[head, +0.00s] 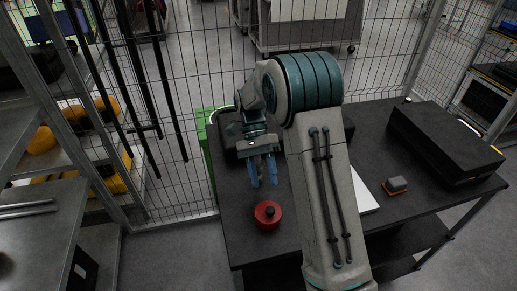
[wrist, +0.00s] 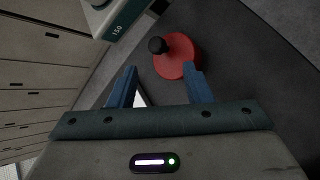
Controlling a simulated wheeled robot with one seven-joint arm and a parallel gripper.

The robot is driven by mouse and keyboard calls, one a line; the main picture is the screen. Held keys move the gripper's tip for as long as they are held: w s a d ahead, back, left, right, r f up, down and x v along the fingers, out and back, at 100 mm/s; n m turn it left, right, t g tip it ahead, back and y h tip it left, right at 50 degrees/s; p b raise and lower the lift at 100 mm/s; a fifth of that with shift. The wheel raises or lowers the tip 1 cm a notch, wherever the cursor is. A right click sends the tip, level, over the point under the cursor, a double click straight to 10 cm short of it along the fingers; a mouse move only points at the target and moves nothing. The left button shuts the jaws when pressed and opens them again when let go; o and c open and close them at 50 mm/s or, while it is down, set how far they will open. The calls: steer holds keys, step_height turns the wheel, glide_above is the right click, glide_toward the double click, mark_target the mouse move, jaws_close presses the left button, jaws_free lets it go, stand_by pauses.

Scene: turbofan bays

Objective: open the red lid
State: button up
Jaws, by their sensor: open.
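The red lid (head: 267,216) is a round red piece with a black knob on top, at the front left of the dark table in the head view. It also shows in the wrist view (wrist: 179,60), upper middle, beyond the fingertips, with its black knob to the left. My gripper (head: 264,184) has blue fingers pointing down and hangs above and behind the lid, apart from it. In the wrist view my gripper (wrist: 163,82) is open, with nothing between its fingers. What lies under the lid is hidden.
A long black case (head: 445,142) lies on the table's right side. A small grey block on an orange base (head: 396,185) sits nearer the middle. A white sheet (head: 363,192) is partly hidden by my arm. A wire fence (head: 200,90) stands behind the table.

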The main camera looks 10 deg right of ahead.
steer(key=p+v, duration=0.3)
steer(key=v, duration=0.9)
stand_by(0.4)
